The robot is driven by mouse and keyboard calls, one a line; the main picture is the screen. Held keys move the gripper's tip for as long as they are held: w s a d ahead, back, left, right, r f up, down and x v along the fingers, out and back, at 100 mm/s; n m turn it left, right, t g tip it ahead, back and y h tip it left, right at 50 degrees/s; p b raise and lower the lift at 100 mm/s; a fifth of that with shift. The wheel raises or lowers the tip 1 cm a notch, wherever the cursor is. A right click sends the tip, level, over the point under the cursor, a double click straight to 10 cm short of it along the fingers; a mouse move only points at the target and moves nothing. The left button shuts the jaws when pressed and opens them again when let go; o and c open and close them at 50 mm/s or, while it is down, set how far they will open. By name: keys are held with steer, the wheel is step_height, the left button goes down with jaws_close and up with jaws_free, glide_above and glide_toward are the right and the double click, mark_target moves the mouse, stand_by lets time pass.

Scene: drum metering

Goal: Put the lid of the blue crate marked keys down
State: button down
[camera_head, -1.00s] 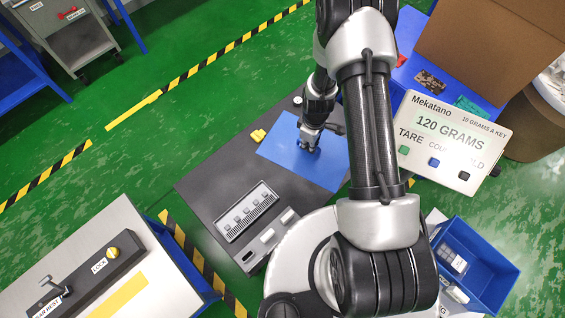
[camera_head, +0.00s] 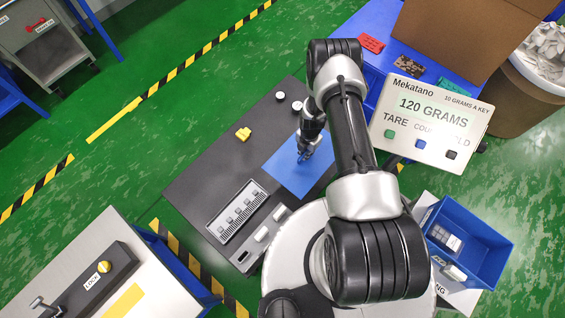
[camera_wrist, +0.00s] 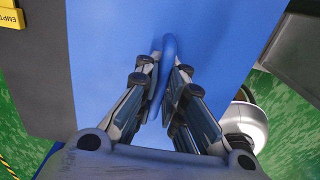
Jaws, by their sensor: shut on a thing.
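The lid is a flat blue panel (camera_head: 287,167) with a raised blue loop handle (camera_wrist: 169,50). It is over the dark grey worktop (camera_head: 200,182) in the head view and fills the middle of the wrist view (camera_wrist: 105,60). I cannot tell whether it touches the worktop. My gripper (camera_wrist: 165,78) is shut on the handle; in the head view it is over the lid (camera_head: 304,157), partly hidden by my arm. An open blue crate (camera_head: 486,238) at the lower right holds small packs. No keys marking is readable.
A yellow block (camera_head: 243,134) and a strip of slots (camera_head: 237,211) are on the worktop. A scale display (camera_head: 430,118) reads 120 GRAMS. A cardboard box (camera_head: 465,45) stands behind it. A bench with a lock (camera_head: 100,270) is lower left. Green floor lies beyond.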

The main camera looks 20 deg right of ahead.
step_height(320, 180, down, 19)
steer(key=b, duration=0.7)
steer(key=shift+f, duration=0.15)
steer(key=c, duration=1.7)
jaws_free()
steer(key=shift+f, duration=0.1)
steer(key=shift+s, duration=0.1)
